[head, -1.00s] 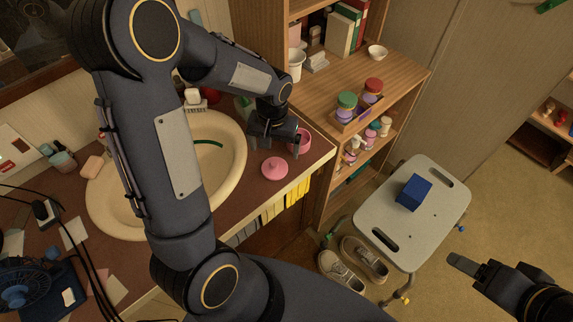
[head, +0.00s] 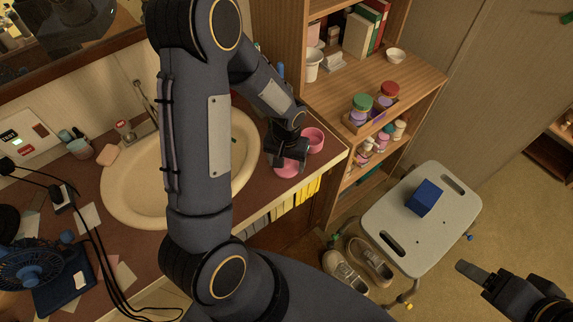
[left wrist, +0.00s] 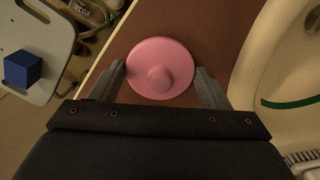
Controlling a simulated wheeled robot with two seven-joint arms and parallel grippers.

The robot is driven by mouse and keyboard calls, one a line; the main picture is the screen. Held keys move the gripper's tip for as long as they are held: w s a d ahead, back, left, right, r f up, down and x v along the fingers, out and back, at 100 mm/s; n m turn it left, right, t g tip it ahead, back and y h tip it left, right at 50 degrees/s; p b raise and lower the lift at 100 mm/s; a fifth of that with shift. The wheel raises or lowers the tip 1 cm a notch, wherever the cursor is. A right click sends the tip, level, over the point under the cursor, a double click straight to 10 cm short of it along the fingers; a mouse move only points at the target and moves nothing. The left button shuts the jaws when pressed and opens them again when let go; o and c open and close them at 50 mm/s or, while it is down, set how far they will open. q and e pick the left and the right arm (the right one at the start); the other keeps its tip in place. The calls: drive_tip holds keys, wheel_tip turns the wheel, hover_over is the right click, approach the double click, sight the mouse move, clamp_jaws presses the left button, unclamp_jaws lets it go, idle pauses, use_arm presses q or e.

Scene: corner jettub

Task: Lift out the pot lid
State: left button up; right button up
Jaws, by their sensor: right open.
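The pink round lid (head: 287,171), with a knob on top, lies on the brown counter near its front edge. In the left wrist view the lid (left wrist: 160,52) shows whole, between two parted fingers. My left gripper (head: 289,160) is open above the lid and hides part of it in the head view; the fingers (left wrist: 161,85) hold nothing. I cannot tell how high they are above the counter. The pink pot (head: 313,138) stands on the counter just behind the gripper. My right gripper (head: 476,271) is open and empty over the floor at the lower right.
A cream sink basin (head: 125,190) is left of the lid. A wooden shelf (head: 420,75) with jars and books borders the counter on the right. A grey stool (head: 385,225) carries a blue box (head: 425,197). A fan (head: 30,262) stands at the left.

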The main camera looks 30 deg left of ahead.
use_arm(q)
drive_tip(key=c, duration=0.5)
drive_tip(key=shift+o, duration=0.2)
drive_tip(key=shift+r, duration=0.1)
drive_tip(key=shift+r, duration=0.5)
drive_tip(key=s+d+r+p, duration=0.1)
drive_tip(key=s+d+r, duration=0.3)
drive_tip(key=r, duration=0.4)
drive_tip(key=s+d+r+p, duration=0.1)
drive_tip(key=s+d+r, duration=0.3)
drive_tip(key=s+r, duration=0.3)
drive_tip(key=shift+d+r, duration=0.25)
drive_tip(key=shift+r, duration=0.7)
